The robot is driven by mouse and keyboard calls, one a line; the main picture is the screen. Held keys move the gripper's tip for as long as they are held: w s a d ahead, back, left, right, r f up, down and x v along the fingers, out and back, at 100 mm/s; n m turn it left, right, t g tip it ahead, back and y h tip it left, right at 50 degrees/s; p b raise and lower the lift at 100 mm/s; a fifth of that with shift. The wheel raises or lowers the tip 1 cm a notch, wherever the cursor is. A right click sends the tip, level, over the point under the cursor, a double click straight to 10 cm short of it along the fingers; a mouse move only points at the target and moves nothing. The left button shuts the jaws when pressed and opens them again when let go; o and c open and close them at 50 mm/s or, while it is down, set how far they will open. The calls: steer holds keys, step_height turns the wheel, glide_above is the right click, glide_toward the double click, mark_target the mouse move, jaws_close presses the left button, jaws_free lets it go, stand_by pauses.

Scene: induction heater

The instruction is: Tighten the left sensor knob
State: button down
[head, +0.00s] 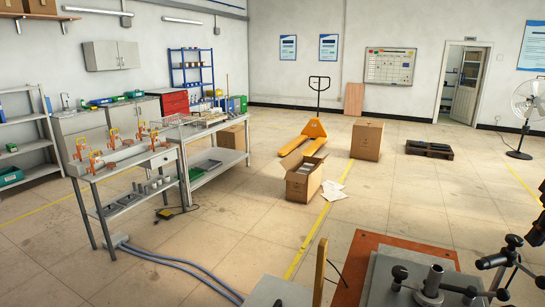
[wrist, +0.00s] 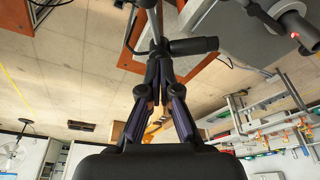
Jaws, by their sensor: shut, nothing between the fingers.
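My gripper (wrist: 157,68) is in the wrist view, where the room appears upside down. Its two fingers come together at the tips with nothing between them. A black cylindrical piece (wrist: 195,46) with a rounded end shows right by the fingertips; I cannot tell if they touch it. In the head view, a grey-topped unit (head: 385,285) at the bottom right carries a metal post (head: 433,280), a black knob (head: 400,273) left of it and a black jointed holder (head: 495,262) with knobs at the right. I cannot tell which is the left sensor knob. My gripper is not recognisable in the head view.
A workbench (head: 125,163) with orange clamps stands at the left. An open carton (head: 303,180), an orange pallet truck (head: 303,139) and a closed carton (head: 367,140) stand farther back. Blue hoses (head: 185,265) lie on the floor. The middle floor is mostly clear.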

steer(key=p+v, duration=0.1)
steer(key=w+v, duration=0.1)
steer(key=v, duration=0.1)
steer(key=shift+s+r+p, duration=0.1)
steer(key=shift+r+p, duration=0.25)
steer(key=shift+r, duration=0.05)
steer(key=s+a+f+n+g, duration=0.1)
steer(key=a+f, duration=0.2)
steer(key=a, duration=1)
steer(key=a+f+n+g, duration=0.1)
steer(key=a+f, duration=0.2)
steer(key=a, duration=1)
steer(key=s+a+f+m+g, duration=0.1)
steer(key=s+a+f, duration=0.4)
steer(key=s, duration=0.5)
steer(key=s+a+f+m+g, duration=0.1)
steer(key=s+a+f, duration=0.5)
steer(key=s+f, duration=0.3)
steer(key=shift+s+a+g, duration=0.3)
steer(key=shift+s, duration=0.2)
